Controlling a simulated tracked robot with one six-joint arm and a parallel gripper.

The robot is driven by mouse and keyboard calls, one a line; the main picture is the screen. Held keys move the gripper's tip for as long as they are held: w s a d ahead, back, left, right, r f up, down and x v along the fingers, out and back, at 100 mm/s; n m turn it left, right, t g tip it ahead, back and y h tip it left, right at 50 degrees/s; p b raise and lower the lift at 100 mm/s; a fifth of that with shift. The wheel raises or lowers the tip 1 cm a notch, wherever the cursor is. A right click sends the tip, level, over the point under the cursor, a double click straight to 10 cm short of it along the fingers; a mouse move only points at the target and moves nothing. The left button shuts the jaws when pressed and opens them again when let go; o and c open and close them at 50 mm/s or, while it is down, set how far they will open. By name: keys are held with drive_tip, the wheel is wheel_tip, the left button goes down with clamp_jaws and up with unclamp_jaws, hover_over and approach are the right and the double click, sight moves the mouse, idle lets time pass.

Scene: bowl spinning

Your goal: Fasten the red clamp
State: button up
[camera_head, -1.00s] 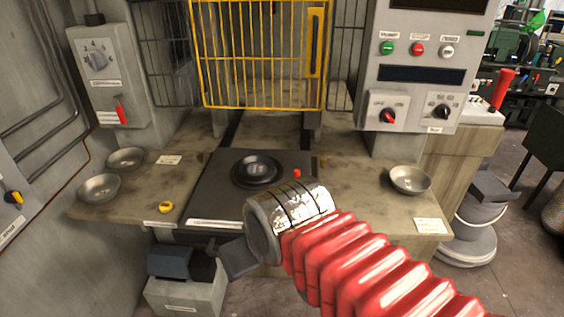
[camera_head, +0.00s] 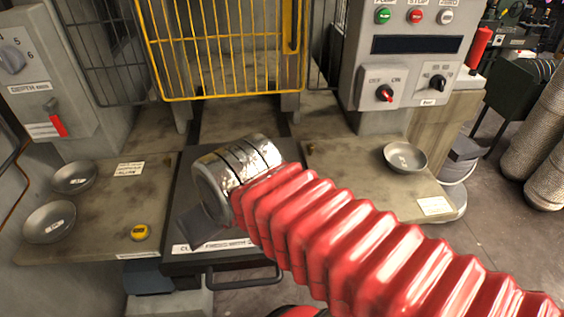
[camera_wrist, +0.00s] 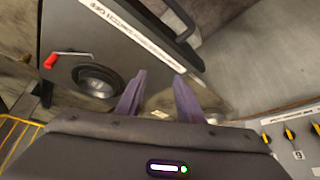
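The red clamp (camera_wrist: 51,60) shows in the wrist view as a small red handle on a thin metal rod, left of the round dark chuck (camera_wrist: 97,82) on the dark plate. In the head view my arm hides both the clamp and the chuck. My gripper (camera_wrist: 160,78) has its two purplish fingers apart with nothing held between them. The fingers are to the right of the chuck and the clamp in the wrist view. In the head view a dark part of my gripper (camera_head: 202,228) shows over the front of the plate.
A yellow mesh guard (camera_head: 222,50) is raised behind the plate. Metal bowls stand on the left bench (camera_head: 72,178) and right bench (camera_head: 405,157). A yellow round gadget (camera_head: 140,232) lies at the left bench's front. A control panel (camera_head: 405,75) stands at the back right.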

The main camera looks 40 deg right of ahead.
idle(0.3)
drive_tip(key=w+d+r, duration=0.2)
drive_tip(key=w+d, duration=0.1)
drive_tip(key=d, duration=0.5)
drive_tip(key=w+d+r, duration=0.2)
drive_tip(key=w+d, duration=0.2)
drive_tip(key=d, duration=0.4)
drive_tip(key=s+d+m+g, duration=0.1)
drive_tip(key=s+d, duration=0.1)
drive_tip(key=d, duration=0.9)
drive_tip(key=shift+d+f, duration=0.2)
drive_tip(key=shift+f, duration=0.1)
drive_tip(key=shift+s, duration=0.1)
drive_tip(key=x, duration=1.4)
drive_tip(key=shift+s+d, duration=0.1)
drive_tip(key=shift+d, duration=0.1)
drive_tip(key=shift+r, duration=0.1)
drive_tip(key=shift+c, duration=0.6)
